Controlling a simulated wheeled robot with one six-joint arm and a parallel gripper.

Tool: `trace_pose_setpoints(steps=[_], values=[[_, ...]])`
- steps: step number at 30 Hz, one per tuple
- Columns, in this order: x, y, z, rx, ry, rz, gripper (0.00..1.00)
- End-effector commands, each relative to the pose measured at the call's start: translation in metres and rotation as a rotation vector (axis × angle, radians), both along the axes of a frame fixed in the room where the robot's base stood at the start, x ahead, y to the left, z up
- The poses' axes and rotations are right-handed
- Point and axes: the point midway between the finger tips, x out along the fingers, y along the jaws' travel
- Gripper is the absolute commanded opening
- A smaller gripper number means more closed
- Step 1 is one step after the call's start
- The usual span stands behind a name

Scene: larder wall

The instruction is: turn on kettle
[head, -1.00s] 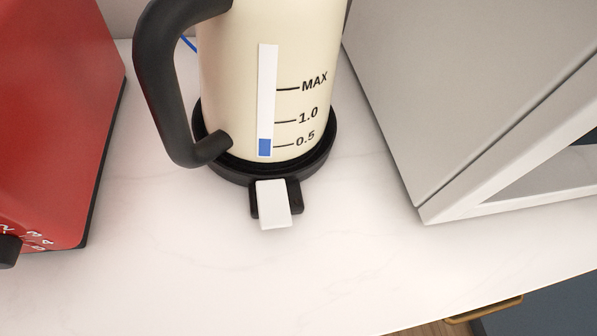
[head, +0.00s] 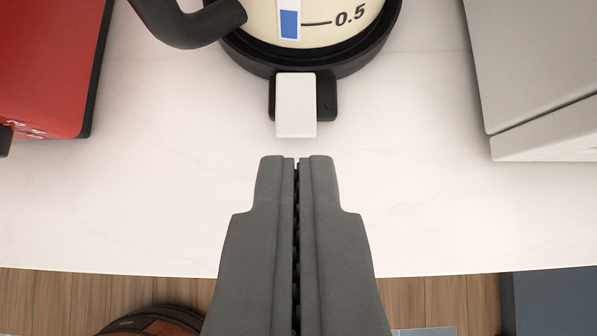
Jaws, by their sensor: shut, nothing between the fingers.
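The cream kettle (head: 320,22) stands on its round black base (head: 385,50) at the top of the head view, and its upper part is cut off. Its black handle (head: 190,25) is on the left. A blue level mark shows in its gauge, just below the 0.5 line's height. A white switch lever (head: 296,105) sticks out from the front of the base on a black mount. My gripper (head: 296,160) is shut and empty. Its fingertips point at the white lever and appear just short of its front end in the picture, with a small gap of counter between.
A red appliance (head: 45,65) stands on the left and a grey appliance (head: 540,75) on the right. The white counter (head: 150,190) is clear around my gripper. Its front edge runs below, over a wooden floor (head: 170,287) with a round brown object (head: 155,322).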

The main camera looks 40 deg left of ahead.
Motion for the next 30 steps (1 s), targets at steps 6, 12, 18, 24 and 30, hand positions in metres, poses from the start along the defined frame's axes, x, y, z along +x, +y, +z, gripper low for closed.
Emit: trace_pose_setpoints(steps=[6, 12, 18, 24, 30], values=[[0.022, 0.017, -0.028, 0.001, 0.003, 0.002, 0.00], [0.042, 0.031, -0.053, 0.000, 0.002, 0.001, 0.00], [0.045, 0.032, -0.079, 0.001, 0.002, -0.001, 0.00], [0.045, 0.032, -0.093, 0.000, 0.001, -0.001, 0.00], [0.045, 0.032, -0.096, -0.001, 0.001, 0.000, 0.00]])
